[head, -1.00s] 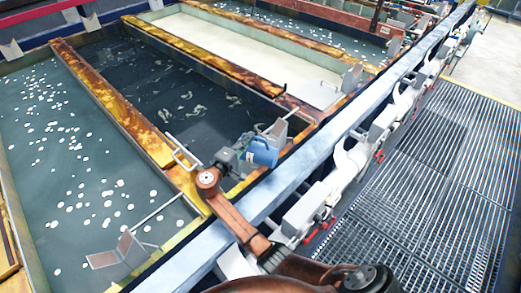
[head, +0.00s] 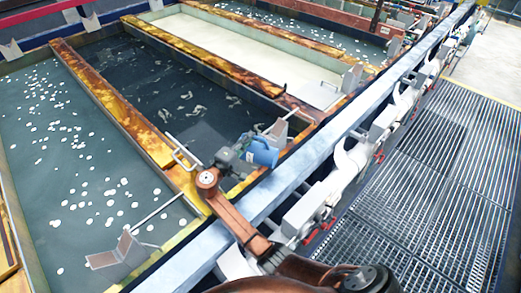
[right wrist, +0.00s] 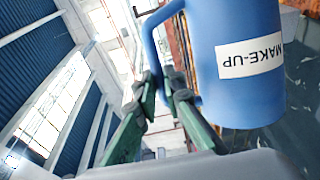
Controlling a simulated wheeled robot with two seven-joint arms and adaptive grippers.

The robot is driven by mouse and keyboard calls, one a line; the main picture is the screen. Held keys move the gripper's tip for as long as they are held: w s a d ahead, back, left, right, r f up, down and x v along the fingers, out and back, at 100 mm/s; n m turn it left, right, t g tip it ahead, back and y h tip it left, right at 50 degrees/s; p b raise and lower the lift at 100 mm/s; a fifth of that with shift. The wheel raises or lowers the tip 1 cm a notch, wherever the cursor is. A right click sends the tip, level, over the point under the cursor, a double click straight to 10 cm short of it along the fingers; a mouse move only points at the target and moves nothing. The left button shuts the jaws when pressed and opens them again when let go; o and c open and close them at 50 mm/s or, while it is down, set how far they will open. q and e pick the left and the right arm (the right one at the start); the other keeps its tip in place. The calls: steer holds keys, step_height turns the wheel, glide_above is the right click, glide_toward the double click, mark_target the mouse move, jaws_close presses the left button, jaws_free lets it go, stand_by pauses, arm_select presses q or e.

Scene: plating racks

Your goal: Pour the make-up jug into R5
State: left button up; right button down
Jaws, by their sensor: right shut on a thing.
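The blue make-up jug (head: 262,152) is tilted over the near end of a dark-liquid tank (head: 150,85). My right gripper (head: 228,156) is shut on its handle, to the left of the jug's body. In the right wrist view the jug (right wrist: 235,85) fills the upper right, with its white MAKE-UP label upside down, and the green fingers (right wrist: 165,88) close on the handle. No stream from the jug is visible. I cannot read any R5 mark on the tanks. My left gripper is not in view.
Left of the dark tank is a grey-green tank (head: 60,150) with white floating balls, and right is a pale tank (head: 240,47). Rusty yellow dividers (head: 110,100) separate them. A metal rail (head: 290,175) with white pipework runs along the front, beside a grating walkway (head: 420,180).

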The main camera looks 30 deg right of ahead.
steer(key=shift+s+d+r+m+b, duration=0.2)
steer(key=shift+s+d+m+b, duration=0.1)
steer(key=shift+s+d+m, duration=0.4)
steer(key=shift+s+d+r+m+b, duration=0.25)
steer(key=shift+s+d+m, duration=0.2)
steer(key=shift+s+m, duration=0.3)
steer(key=shift+d, duration=0.1)
steer(key=shift+s+m, duration=0.1)
steer(key=shift+m, duration=0.15)
steer(key=shift+s+d+r+m+y+b, duration=0.35)
steer(key=shift+s+d+m+b, duration=0.2)
steer(key=shift+m, duration=0.2)
steer(key=shift+s+d+r+m+y+b, duration=0.3)
steer(key=shift+s+d+m+b, duration=0.2)
steer(key=shift+m, duration=0.25)
